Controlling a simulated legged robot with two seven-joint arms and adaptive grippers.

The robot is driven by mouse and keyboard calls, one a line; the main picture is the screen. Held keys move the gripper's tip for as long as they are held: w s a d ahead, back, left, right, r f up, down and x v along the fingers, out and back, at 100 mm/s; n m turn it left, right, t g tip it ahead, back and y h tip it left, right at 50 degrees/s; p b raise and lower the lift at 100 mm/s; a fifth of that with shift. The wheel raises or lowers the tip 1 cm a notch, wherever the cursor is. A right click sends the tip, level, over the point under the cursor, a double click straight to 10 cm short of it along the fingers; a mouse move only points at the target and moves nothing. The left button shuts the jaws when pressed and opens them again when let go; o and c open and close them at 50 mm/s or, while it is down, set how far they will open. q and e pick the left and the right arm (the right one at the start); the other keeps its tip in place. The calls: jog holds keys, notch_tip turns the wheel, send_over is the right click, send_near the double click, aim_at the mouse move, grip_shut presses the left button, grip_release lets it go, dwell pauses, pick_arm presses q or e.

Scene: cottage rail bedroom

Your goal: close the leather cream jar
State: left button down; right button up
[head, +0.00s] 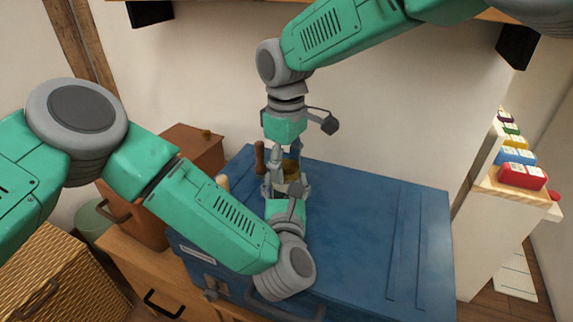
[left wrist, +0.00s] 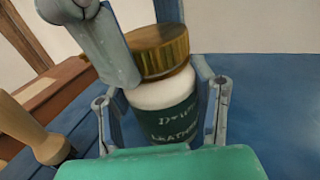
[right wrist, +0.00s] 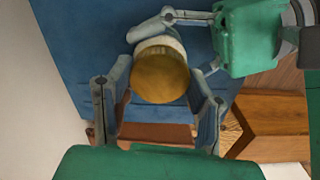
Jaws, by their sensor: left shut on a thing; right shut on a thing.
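The leather cream jar (left wrist: 165,105) has a white body, a dark green label and a gold-brown lid (left wrist: 160,50). It stands upright over the blue trunk top, and the lid sits on its mouth; I cannot tell how tightly. In the head view the jar (head: 291,170) is partly hidden by both grippers. My left gripper (head: 286,188) is shut on the jar body from the front. My right gripper (head: 284,157) comes down from above and is shut on the lid, which also shows between its fingers in the right wrist view (right wrist: 160,76).
The blue trunk (head: 375,215) has free room to the right of the jar. A wooden handle (left wrist: 30,128) stands close left of the jar. A red-brown box (head: 190,147) is at the back left, a wicker basket (head: 60,275) at the lower left. A shelf with coloured boxes (head: 522,175) is at right.

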pick_arm(q)
jog(key=shift+s+d, duration=0.1)
jog(key=shift+d, duration=0.05)
pick_arm(e)
jog(key=m, duration=0.2)
jog(key=shift+w+a+m, duration=0.1)
jog(key=shift+m, duration=0.3)
jog(key=o, duration=1.3)
jog(key=shift+r, duration=0.1)
jog(key=shift+r, duration=2.15)
jog(key=shift+c, duration=0.5)
